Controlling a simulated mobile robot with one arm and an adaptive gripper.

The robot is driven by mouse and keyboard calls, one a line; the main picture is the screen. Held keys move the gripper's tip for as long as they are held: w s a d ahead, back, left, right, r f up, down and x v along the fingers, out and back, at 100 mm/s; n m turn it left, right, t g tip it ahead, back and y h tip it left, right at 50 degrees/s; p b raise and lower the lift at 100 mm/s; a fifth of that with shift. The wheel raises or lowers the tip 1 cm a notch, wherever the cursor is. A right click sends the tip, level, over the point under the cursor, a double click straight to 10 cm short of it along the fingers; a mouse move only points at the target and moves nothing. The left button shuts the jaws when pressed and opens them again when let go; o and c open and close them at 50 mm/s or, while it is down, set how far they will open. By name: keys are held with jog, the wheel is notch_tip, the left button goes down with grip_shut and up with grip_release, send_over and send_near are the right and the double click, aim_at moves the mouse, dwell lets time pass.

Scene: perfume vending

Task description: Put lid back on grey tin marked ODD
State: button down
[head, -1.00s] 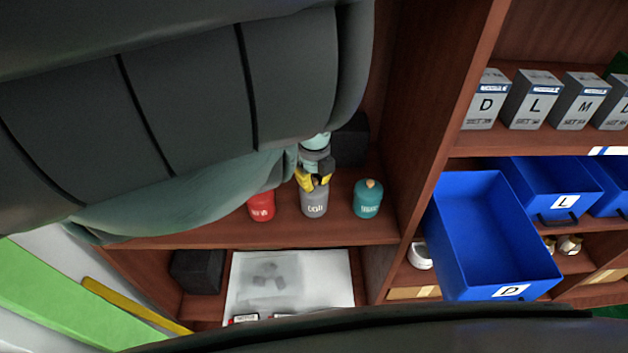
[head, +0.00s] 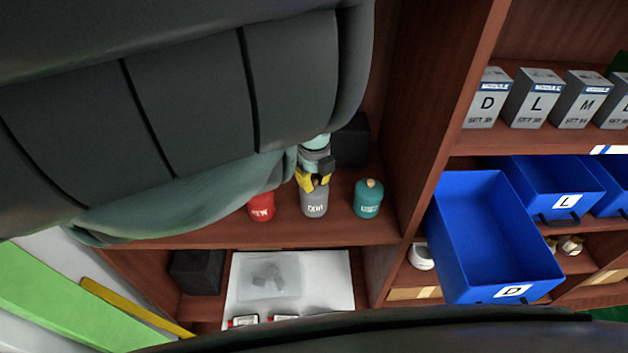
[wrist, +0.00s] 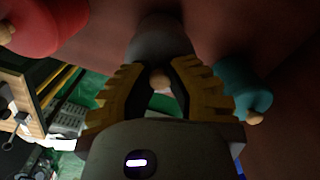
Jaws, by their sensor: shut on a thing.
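The grey tin (head: 314,203) stands on the wooden shelf between a red tin and a teal tin. Its white lettering is too blurred to read surely. My gripper (head: 313,181) is directly above the grey tin, its yellow fingers at the tin's top. In the wrist view my gripper (wrist: 160,80) is shut on a small round tan knob (wrist: 159,80), seemingly the lid's knob, with the grey tin (wrist: 160,40) just beyond. The lid's body is hidden, so I cannot tell whether it sits flush on the tin.
The red tin (head: 262,207) is close on the left and the teal tin (head: 367,198) on the right, with a tan knob on top. A dark box (head: 351,140) stands behind. A blue drawer marked D (head: 491,235) juts out on the right, past the shelf's upright.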

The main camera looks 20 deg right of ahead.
jog(key=shift+c, duration=1.7)
grip_release()
jog(key=shift+r+p, duration=2.85)
jog(key=shift+r, duration=0.7)
jog(key=shift+c, duration=0.2)
grip_shut()
